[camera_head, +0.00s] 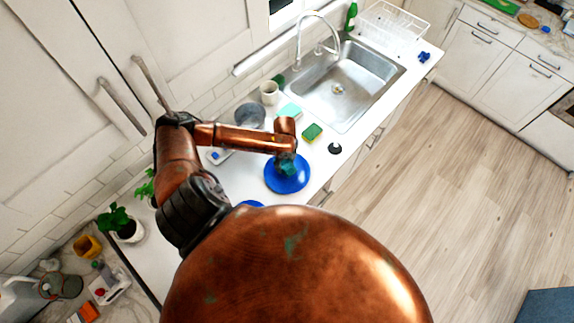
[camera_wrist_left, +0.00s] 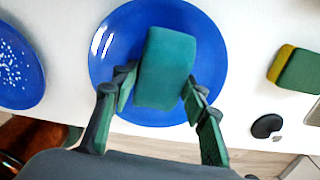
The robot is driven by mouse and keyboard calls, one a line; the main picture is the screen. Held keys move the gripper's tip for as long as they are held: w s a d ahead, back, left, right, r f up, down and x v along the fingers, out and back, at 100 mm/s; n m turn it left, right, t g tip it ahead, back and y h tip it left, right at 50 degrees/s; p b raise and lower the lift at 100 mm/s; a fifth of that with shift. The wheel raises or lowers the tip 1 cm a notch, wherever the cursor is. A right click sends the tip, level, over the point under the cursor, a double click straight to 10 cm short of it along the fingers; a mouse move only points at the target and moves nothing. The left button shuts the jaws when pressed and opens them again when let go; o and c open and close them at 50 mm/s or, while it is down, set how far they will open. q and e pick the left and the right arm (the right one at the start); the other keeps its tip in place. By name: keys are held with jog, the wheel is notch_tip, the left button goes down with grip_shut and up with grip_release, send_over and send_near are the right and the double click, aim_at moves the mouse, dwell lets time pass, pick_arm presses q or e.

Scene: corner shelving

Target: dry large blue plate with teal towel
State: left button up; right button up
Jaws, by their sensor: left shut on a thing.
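A blue plate (camera_head: 285,183) lies on the white counter in front of the sink. In the left wrist view this plate (camera_wrist_left: 112,50) looks smooth and shiny, without visible drops. My left gripper (camera_wrist_left: 158,82) is shut on the teal towel (camera_wrist_left: 166,62), a folded block held over the plate; whether it touches the plate I cannot tell. A second blue plate (camera_wrist_left: 18,70), spotted with white drops, lies to the left. In the head view this plate (camera_head: 250,204) is mostly hidden behind my own body. My right gripper is not in view.
A green and yellow sponge (camera_head: 312,132) and a small black item (camera_head: 335,148) lie near the plate. Behind are a white mug (camera_head: 269,92), the steel sink (camera_head: 345,85) and a wire rack (camera_head: 392,28). A potted plant (camera_head: 122,224) stands at the left.

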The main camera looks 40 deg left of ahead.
pick_arm(q)
jog(key=shift+r, duration=2.45)
jog(key=shift+w+d+b, duration=0.1)
jog(key=shift+d+b, duration=0.05)
jog(key=shift+b, duration=0.15)
